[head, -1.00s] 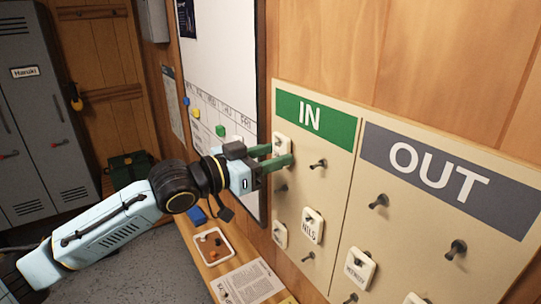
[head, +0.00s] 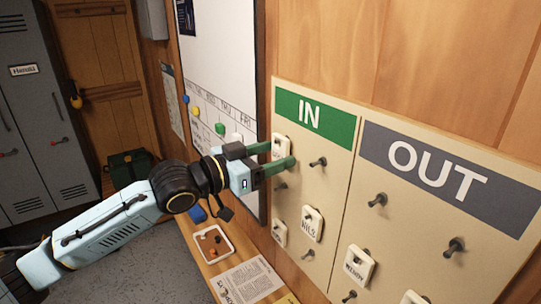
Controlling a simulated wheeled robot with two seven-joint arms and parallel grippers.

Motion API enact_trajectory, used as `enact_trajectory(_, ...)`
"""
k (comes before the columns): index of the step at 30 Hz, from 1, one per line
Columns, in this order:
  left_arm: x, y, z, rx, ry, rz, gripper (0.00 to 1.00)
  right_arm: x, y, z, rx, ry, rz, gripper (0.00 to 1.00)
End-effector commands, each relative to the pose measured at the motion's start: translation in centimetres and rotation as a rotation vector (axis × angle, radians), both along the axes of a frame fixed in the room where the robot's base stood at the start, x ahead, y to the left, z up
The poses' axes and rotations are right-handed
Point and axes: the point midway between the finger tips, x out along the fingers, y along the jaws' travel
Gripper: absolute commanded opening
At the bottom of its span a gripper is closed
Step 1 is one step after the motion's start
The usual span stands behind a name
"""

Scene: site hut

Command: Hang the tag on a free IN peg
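A white tag (head: 281,148) with partly hidden lettering sits at the top left peg place of the IN panel (head: 342,180), under the green IN header. My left gripper (head: 283,153) is at this tag, its green fingers spread with a gap between them and the tag showing at their tips. Whether a finger still touches the tag, I cannot tell. Bare IN pegs show at the upper right (head: 318,162), the middle left (head: 281,186) and the lower right (head: 308,256). My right gripper is out of view.
A NILS tag (head: 312,224) and another tag (head: 280,232) hang lower on the IN side. The OUT side (head: 420,215) has a WENDY tag (head: 358,264) and bare pegs. A whiteboard (head: 222,70) is left of the board. A shelf below holds a tray (head: 228,258) and paper (head: 245,282).

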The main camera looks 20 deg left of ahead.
Motion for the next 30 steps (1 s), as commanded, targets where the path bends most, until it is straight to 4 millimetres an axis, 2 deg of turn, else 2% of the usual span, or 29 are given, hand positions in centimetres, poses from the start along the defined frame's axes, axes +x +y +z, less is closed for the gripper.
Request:
enact_trajectory(10, -0.1, 0.1, 0.0, 0.0, 0.0, 0.0, 0.68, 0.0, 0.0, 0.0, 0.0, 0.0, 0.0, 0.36)
enact_trajectory(14, -0.8, 0.8, -0.2, 0.0, 0.002, 0.001, 0.68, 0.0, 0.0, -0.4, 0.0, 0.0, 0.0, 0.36)
enact_trajectory(26, -6.6, 5.1, -0.5, 0.007, 0.003, 0.0, 0.68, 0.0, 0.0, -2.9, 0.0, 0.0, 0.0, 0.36)
enact_trajectory(30, -7.8, 6.2, -0.4, 0.003, 0.004, 0.003, 0.68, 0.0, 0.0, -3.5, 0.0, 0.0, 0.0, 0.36)
